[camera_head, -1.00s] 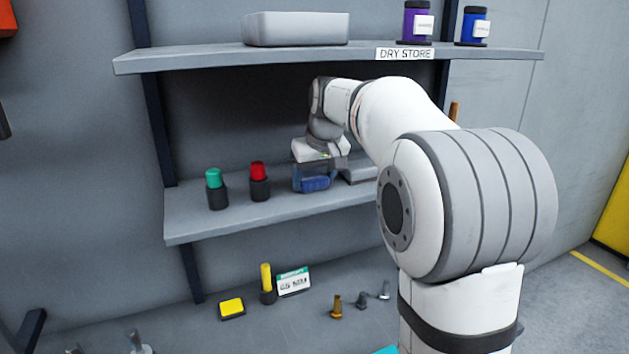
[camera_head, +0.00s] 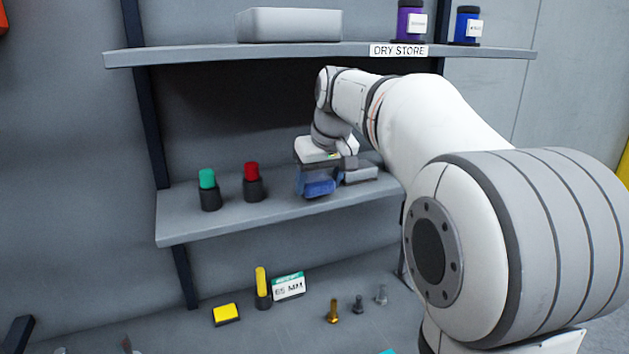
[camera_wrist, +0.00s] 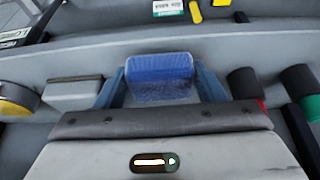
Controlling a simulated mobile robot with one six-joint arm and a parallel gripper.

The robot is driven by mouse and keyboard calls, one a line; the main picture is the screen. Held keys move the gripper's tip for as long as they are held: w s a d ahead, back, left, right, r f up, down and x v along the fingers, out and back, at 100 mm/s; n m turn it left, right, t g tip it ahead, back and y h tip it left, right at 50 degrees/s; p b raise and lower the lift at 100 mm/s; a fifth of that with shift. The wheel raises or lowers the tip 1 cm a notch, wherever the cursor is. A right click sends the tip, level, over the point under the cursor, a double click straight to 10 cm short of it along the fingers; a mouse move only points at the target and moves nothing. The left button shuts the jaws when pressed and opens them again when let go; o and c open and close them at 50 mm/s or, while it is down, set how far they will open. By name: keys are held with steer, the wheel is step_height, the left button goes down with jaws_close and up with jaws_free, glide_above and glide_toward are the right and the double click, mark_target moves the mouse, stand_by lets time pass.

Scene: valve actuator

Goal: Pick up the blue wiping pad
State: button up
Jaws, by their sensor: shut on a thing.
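Whether the pad's underside touches the shelf is hard to tell.
A green-capped item (camera_head: 208,189) and a red-capped item (camera_head: 253,182) stand left of my gripper. A grey box (camera_head: 360,174) is close on its right. The upper shelf (camera_head: 200,56) is above my arm. Bolts (camera_head: 333,311) and a yellow block (camera_head: 226,314) are below.

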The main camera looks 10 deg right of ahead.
steer(key=s+d+b, duration=0.2)
steer(key=s+b, duration=0.1)
steer(key=s, duration=0.9)
steer(key=shift+s+d, duration=0.25)
steer(key=shift+s, duration=0.1)
steer(key=o, duration=0.3)
steer(key=shift+c, duration=1)
steer(key=shift+w+f, duration=0.1)
